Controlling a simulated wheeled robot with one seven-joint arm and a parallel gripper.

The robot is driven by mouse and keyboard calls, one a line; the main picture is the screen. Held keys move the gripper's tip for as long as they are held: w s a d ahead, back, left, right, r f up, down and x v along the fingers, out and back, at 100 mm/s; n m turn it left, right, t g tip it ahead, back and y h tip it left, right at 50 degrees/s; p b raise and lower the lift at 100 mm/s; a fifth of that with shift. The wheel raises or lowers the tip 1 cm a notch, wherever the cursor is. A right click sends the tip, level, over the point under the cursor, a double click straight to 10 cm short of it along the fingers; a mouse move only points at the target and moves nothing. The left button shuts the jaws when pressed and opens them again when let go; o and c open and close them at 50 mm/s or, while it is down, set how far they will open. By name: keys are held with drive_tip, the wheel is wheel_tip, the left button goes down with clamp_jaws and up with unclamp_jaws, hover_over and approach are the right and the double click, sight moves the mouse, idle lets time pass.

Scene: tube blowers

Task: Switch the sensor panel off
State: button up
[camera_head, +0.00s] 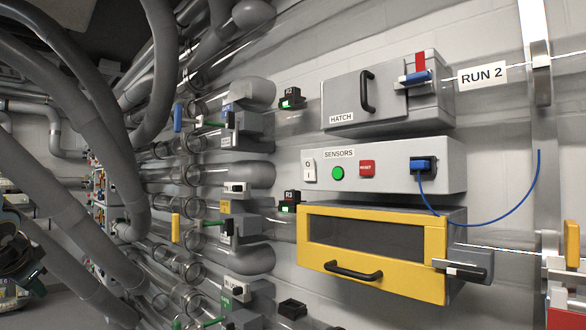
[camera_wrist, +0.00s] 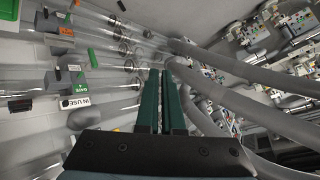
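The sensor panel (camera_head: 450,169) is a light grey box labelled SENSORS on the wall, right of centre in the head view. At its left end is a white rocker switch (camera_head: 309,171) marked O and I; which side is pressed is too small to tell. Beside it are a round green lamp or button (camera_head: 338,173), looking lit, and a red button (camera_head: 367,169). A blue plug (camera_head: 423,164) with a blue cable sits at its right. My gripper (camera_wrist: 161,76) shows in the wrist view, its two green fingers close together with nothing between them. The sensor panel is not in that view.
Above the panel is the grey HATCH box (camera_head: 390,95) with a black handle. Below it is a yellow-framed drawer (camera_head: 386,276) whose handle juts out. Thick grey hoses (camera_head: 75,100) and clear tubes fill the left side. Valves line the tubes in the wrist view.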

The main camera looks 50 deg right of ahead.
sight(307, 165)
drive_tip(key=d+r+m+h, duration=0.1)
drive_tip(key=d+r+m, duration=0.1)
drive_tip(key=d+r, duration=0.1)
drive_tip(key=d+r+m+h, duration=0.2)
drive_tip(key=d+r, duration=0.1)
drive_tip(key=d, duration=0.2)
drive_tip(key=d+r+m+t+h, duration=0.1)
drive_tip(key=d+r+m, duration=0.1)
drive_tip(key=d+r, duration=0.1)
drive_tip(key=shift+s+d+r+h+b, duration=0.15)
drive_tip(key=shift+d+r+h+b, duration=0.1)
drive_tip(key=shift+d+h+b, duration=0.25)
clamp_jaws()
drive_tip(key=s+d+r+m+g+h, duration=0.2)
drive_tip(key=s+d+r+m+h, duration=0.35)
drive_tip(key=d+r+m, duration=0.35)
drive_tip(key=s+d+r+m+g, duration=0.3)
drive_tip(key=s+d+m+g, duration=0.1)
drive_tip(key=s, duration=0.5)
drive_tip(key=s+d+r+m+g+h+b, duration=0.1)
drive_tip(key=s+d+r+m+g, duration=0.3)
drive_tip(key=s, duration=0.5)
drive_tip(key=d+m+g, duration=0.1)
drive_tip(key=d+m, duration=0.1)
drive_tip(key=shift+d, duration=0.4)
drive_tip(key=shift+w+r+h, duration=0.1)
drive_tip(key=shift+h, duration=0.15)
